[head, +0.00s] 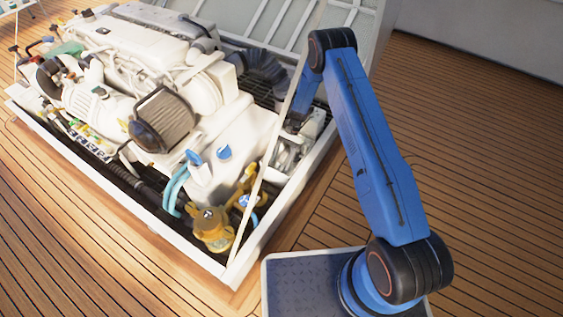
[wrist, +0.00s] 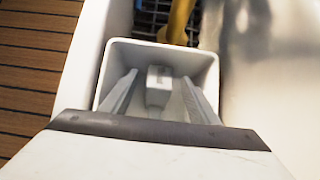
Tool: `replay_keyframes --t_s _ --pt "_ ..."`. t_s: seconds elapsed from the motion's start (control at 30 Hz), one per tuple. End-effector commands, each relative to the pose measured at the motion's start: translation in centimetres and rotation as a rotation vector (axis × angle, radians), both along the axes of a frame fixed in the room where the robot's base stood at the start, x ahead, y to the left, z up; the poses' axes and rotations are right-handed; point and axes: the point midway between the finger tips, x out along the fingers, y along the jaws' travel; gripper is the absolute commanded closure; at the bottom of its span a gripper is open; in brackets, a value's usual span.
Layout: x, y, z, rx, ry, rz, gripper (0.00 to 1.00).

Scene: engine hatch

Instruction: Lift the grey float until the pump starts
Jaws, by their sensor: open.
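In the wrist view the grey float (wrist: 158,96) is a small blocky light-grey piece inside a white open-topped box (wrist: 212,62). My gripper (wrist: 160,78) is open, with one finger on each side of the float. Gaps show between both fingers and the float, and I see no contact. How deep the fingertips reach beside the float is hard to tell. In the head view my gripper (head: 293,124) is low inside the right side of the engine hatch, small and partly hidden. The float cannot be made out there.
A white engine (head: 140,60) fills most of the hatch. A thin prop rod (head: 268,160) rises close to my arm. The hatch rim (head: 290,195) borders the opening. A yellow pipe (wrist: 180,20) runs just beyond the box. Wooden deck (head: 480,180) is clear at right.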

Motion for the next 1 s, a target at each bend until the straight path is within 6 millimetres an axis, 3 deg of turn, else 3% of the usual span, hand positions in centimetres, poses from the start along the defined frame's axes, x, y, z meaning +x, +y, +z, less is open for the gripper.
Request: replay_keyframes --t_s 0.7,1.0 --pt "6.7 -4.9 10.5 0.0 -0.001 -0.001 0.45" --pt "8.2 -6.1 13.0 0.0 0.0 -0.001 0.45"
